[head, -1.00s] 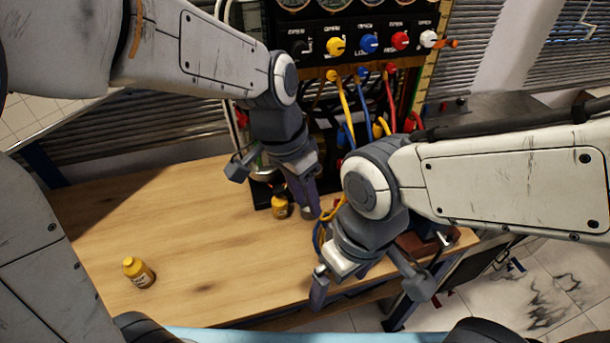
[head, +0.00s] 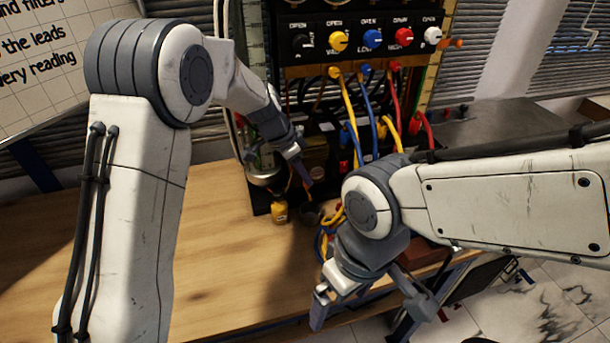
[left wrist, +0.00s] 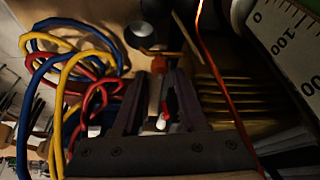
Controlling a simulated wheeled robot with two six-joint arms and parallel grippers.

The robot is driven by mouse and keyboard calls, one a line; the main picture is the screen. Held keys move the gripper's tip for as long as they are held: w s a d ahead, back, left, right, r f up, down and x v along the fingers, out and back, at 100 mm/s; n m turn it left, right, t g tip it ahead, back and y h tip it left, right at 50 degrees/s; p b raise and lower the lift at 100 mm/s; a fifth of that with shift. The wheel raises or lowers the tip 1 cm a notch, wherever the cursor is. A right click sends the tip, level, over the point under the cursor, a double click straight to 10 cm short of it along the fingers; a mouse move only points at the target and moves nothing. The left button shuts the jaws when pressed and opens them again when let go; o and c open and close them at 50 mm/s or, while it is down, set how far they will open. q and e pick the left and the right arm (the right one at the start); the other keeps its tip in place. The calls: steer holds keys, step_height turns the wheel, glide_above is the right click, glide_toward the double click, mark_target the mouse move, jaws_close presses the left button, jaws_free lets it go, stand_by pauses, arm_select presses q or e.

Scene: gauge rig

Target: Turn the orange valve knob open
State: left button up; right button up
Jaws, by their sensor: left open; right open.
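A row of round knobs sits on the black panel (head: 365,40) at the top of the rig in the head view. The yellow-orange knob (head: 338,41) is second from the left, with an "OPEN" label above it. My left gripper (head: 277,168) is open, below and left of that knob, in front of the rig's lower part and apart from the knob. Its two fingers show in the left wrist view (left wrist: 160,95), apart, with a small red-and-white item behind the gap. My right gripper (head: 370,305) is open and empty over the bench front, far below the panel. The knob is not seen in the left wrist view.
Blue (head: 372,90), yellow and red cables hang below the knobs. A small orange part (head: 457,43) sticks out right of the white knob (head: 432,36). The bench's left is clear.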

arm_select(q)
steer(key=shift+x, duration=1)
jaws_close()
